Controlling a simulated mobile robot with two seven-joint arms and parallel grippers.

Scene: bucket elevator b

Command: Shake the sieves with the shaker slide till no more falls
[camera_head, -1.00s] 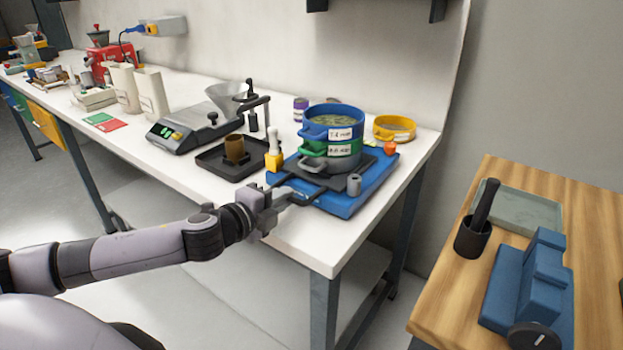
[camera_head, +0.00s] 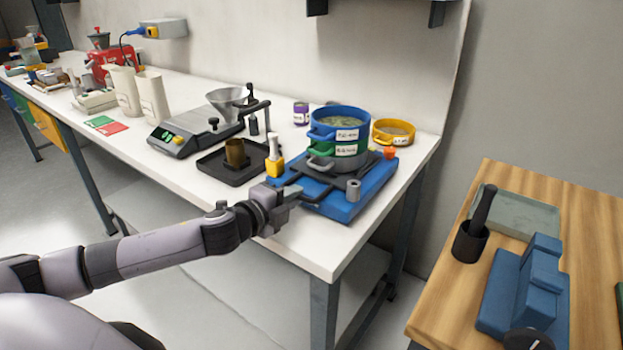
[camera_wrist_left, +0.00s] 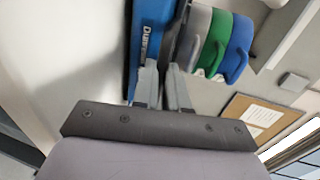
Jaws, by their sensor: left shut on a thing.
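The sieve stack has a blue sieve (camera_head: 352,122) on top, a green one (camera_head: 321,148) below it and a grey one (camera_head: 350,163) at the bottom. It stands upright on the dark carriage (camera_head: 309,184) of the shaker slide, above a blue base (camera_head: 352,208). Granular material shows in the top sieve. My left gripper (camera_head: 290,197) is shut on the carriage's dark handle (camera_head: 294,183) at the front left. In the left wrist view, the shut fingers (camera_wrist_left: 165,85) point along the blue base (camera_wrist_left: 150,35), with the sieves beside it. The grip itself is partly hidden.
A black tray (camera_head: 219,172) with a brown cup (camera_head: 235,153) and a yellow-based brush (camera_head: 274,160) stand left of the slide. A balance (camera_head: 190,140) is farther left. A yellow sieve (camera_head: 393,131) sits behind. The bench's front edge is close to my arm.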

